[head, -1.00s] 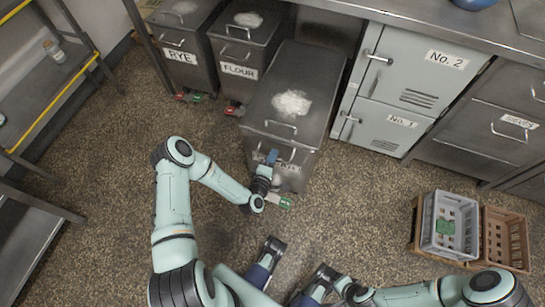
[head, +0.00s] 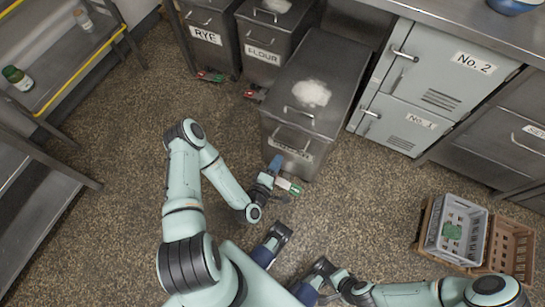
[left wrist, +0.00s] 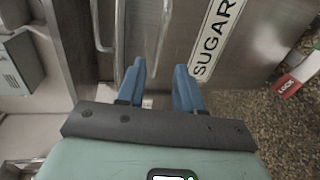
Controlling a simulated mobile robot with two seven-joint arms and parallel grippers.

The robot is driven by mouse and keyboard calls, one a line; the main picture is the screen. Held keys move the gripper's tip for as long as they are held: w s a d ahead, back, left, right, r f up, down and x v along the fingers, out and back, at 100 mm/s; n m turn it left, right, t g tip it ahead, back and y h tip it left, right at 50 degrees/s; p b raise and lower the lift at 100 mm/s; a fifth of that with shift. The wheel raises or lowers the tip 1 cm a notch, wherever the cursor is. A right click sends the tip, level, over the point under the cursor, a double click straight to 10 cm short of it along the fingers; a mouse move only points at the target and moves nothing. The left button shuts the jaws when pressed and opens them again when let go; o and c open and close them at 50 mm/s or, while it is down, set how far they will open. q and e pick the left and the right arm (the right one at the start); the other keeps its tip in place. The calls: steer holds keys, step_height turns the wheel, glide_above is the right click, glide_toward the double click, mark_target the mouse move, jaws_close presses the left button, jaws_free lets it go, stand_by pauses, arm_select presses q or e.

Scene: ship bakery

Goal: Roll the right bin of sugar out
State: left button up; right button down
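The grey sugar bin (head: 345,85) stands right of the flour bin, its front farther out than the others. A white heap or bag lies on its lid. Its front label reads SUGAR in the left wrist view (left wrist: 215,38). My left gripper (head: 276,163) is at the lower left of its front. In the left wrist view its blue fingers (left wrist: 160,78) are apart, with a metal handle bar (left wrist: 166,30) reaching toward the gap; I cannot tell whether they touch it. My right gripper is not clearly distinguishable.
The rye bin (head: 208,55) and flour bin (head: 262,75) stand left under the counter. Lockers (head: 410,115) are close on the right. Crates (head: 510,250) lie at the lower right. A shelf rack (head: 75,80) is at far left. Floor left of the sugar bin is clear.

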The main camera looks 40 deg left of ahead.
arm_select(q)
steer(key=shift+v, duration=1.45)
